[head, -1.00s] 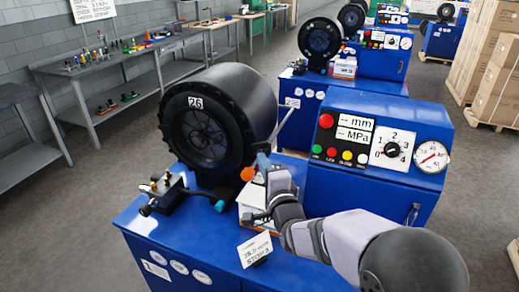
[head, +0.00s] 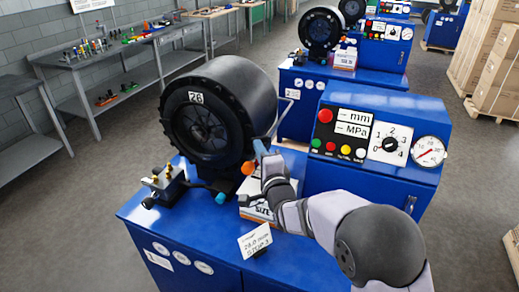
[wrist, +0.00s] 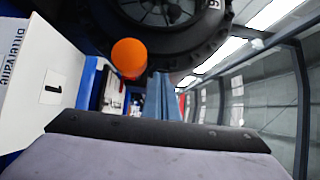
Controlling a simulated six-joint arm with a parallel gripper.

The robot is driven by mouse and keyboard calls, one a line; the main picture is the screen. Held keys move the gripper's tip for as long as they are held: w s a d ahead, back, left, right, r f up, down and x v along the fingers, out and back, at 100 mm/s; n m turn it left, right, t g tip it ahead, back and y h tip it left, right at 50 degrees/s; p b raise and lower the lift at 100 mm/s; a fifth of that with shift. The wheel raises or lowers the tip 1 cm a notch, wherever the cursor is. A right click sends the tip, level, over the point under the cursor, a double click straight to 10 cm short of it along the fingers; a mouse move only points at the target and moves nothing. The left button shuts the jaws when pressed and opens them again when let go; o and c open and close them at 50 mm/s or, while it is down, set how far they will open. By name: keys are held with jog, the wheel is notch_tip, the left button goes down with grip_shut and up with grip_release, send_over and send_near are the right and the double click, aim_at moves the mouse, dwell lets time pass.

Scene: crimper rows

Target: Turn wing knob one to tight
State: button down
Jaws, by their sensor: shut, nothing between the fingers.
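My gripper (head: 261,147) is shut and empty, with blue fingers in front of the right side of the black crimper head (head: 230,100) numbered 26. The fingers also show in the wrist view (wrist: 161,97). An orange rounded knob (head: 248,168) is just left of and below the fingertips; it also shows in the wrist view (wrist: 129,57), apart from the fingers. A teal cap (head: 221,197) sits lower left. A small dark fixture with brass-coloured parts (head: 162,184) stands at the left of the blue bench. No part is clearly marked as wing knob one.
A white box (head: 256,212) stands below my gripper; a white face marked 1 (wrist: 54,87) shows in the wrist view. A small sign (head: 255,241) stands at the front. The blue control cabinet (head: 375,150) is at right. A bent grey rod (head: 279,116) rises near my fingers.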

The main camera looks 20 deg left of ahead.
jog(key=shift+a+r+m+t+h+b, duration=0.1)
jog(key=shift+a+m+t+h+b, duration=0.35)
jog(key=shift+m+h+b, duration=0.35)
jog(key=t+h+b, duration=0.1)
jog(key=b, duration=0.1)
jog(key=m+h+b, duration=0.1)
jog(key=shift+a+m+t+h+b, duration=0.3)
jog(key=shift+a+t+b, duration=0.05)
jog(key=shift+b, duration=0.05)
jog(key=shift+a+r+b, duration=0.1)
jog(key=shift+a+b, duration=0.1)
jog(key=shift+b, duration=0.55)
jog(key=shift+w+a+r+b, duration=0.1)
jog(key=shift+a+r+b, duration=0.1)
jog(key=shift+b, duration=0.45)
jog(key=shift+f, duration=0.1)
jog(key=s+b, duration=0.4)
jog(key=s, duration=1)
jog(key=shift+s+a, duration=0.2)
